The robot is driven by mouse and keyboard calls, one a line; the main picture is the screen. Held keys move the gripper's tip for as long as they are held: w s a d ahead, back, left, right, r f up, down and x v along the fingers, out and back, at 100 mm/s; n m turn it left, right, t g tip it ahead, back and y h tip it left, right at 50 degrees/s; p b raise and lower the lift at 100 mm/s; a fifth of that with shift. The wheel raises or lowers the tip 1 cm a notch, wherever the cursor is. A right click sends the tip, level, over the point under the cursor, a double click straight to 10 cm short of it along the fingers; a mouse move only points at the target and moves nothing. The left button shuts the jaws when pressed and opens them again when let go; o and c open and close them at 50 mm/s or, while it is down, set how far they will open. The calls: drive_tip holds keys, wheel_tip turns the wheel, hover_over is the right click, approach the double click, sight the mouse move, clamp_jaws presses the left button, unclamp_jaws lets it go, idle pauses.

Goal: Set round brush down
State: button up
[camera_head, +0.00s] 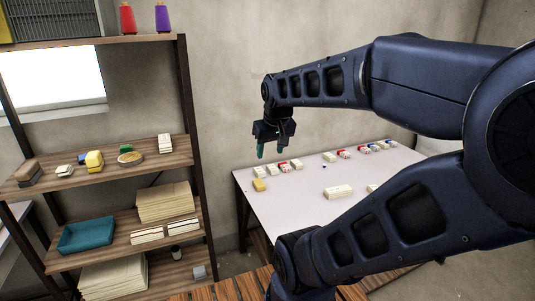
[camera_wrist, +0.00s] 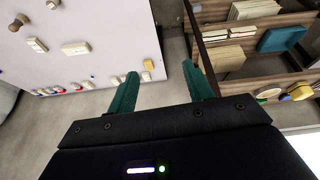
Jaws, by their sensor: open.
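The white table (camera_head: 300,212) holds a yellow block (camera_head: 259,185), a white block (camera_head: 339,192) and a back row of small white, red and blue pieces. The shelf also holds a yellow block (camera_head: 94,161), a green block (camera_head: 126,149) and, lower, a teal tray (camera_head: 86,236). The table's middle is mostly bare.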

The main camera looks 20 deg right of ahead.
drive_tip(key=shift+s+a, duration=1.05)
drive_tip(key=shift+s, duration=0.2)
